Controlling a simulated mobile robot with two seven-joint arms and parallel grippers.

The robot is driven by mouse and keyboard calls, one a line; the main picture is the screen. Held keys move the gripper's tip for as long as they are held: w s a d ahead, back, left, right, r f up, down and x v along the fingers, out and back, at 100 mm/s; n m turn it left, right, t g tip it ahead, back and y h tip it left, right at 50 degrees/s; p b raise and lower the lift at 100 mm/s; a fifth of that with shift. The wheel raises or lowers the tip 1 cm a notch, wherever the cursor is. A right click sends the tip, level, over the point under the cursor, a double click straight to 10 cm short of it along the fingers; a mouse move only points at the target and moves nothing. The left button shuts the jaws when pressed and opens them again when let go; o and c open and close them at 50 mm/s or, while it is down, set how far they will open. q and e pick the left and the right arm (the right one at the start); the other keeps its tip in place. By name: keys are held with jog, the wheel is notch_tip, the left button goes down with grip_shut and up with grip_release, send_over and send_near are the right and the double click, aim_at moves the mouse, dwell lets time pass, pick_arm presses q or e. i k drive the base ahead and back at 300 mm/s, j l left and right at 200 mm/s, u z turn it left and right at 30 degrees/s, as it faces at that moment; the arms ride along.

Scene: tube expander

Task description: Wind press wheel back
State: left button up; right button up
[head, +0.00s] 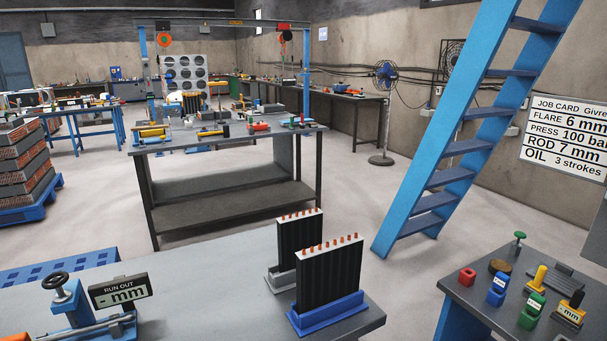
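A black handwheel (57,280) sits on top of a blue bench device (80,316) at the lower left. A grey rod or bar lies across the front of this device. Beside the wheel is a dark display (119,291) reading "RUN OUT - mm". A small green knob or wheel (520,236) stands on a stem at the right bench. I cannot tell which of these, if either, is the press wheel. Neither of my grippers is in view.
Two finned blocks with copper tube ends, one in a blue base (326,314), stand on the near grey bench (215,290). The right bench (468,303) holds several coloured items. A blue ladder (440,165) leans behind. Open floor lies between the near benches and a far workbench (230,145).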

aim_at(56, 283)
jog(key=j+u, duration=0.1)
jog(key=u, duration=1.35)
